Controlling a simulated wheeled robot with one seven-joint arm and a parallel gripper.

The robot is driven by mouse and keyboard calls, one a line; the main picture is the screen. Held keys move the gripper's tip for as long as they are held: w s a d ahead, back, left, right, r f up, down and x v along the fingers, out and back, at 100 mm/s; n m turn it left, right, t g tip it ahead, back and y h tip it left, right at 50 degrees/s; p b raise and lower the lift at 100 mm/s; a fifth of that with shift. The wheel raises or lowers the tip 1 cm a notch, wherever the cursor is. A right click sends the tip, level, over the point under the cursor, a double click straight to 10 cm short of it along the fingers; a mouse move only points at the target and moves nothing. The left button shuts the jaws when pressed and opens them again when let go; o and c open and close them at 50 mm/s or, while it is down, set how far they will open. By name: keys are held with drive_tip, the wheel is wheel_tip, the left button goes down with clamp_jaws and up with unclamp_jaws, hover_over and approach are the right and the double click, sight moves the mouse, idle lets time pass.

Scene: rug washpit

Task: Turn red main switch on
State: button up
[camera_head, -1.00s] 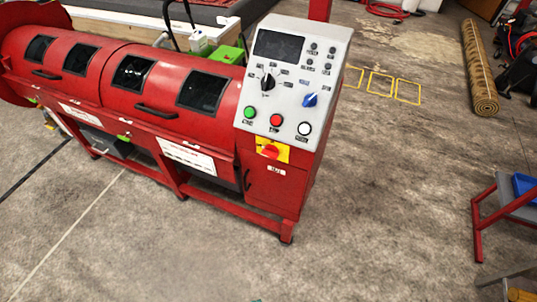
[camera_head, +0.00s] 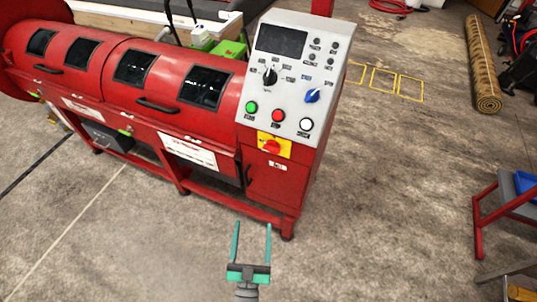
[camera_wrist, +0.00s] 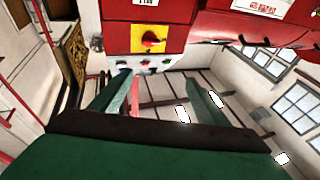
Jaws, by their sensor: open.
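The red main switch (camera_head: 271,147) is a rotary knob on a yellow plate (camera_head: 285,149), on the front of the red machine below the grey control panel. It also shows in the wrist view as a red knob (camera_wrist: 152,39) on yellow, near the top, with the view turned over. My gripper (camera_head: 251,226) is in the lower middle of the head view, below the switch in the picture and apart from it. Its two teal fingers are spread, with nothing between them. I cannot read the knob's on or off marking.
The grey control panel (camera_head: 292,75) carries green, red and white buttons, a black selector and a blue selector. The red machine's drum (camera_head: 130,75) extends left. A red-framed stand (camera_head: 478,228) is at the right. The floor between is clear.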

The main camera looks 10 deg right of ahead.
sight(270, 152)
drive_tip(key=w+d+r+m+h, duration=0.1)
drive_tip(key=w+d+h, duration=0.1)
drive_tip(key=w, duration=0.6)
drive_tip(key=w+d+r+m+g+h, duration=0.1)
drive_tip(key=w+d, duration=0.3)
drive_tip(key=w, duration=0.4)
drive_tip(key=w+d+r+m+h, duration=0.1)
drive_tip(key=w+d+r+h, duration=0.2)
drive_tip(key=w, duration=0.6)
drive_tip(key=shift+w+d+m+g+h, duration=0.1)
drive_tip(key=shift+d+m+g+h, duration=0.3)
drive_tip(key=shift+h, duration=0.2)
drive_tip(key=c, duration=1)
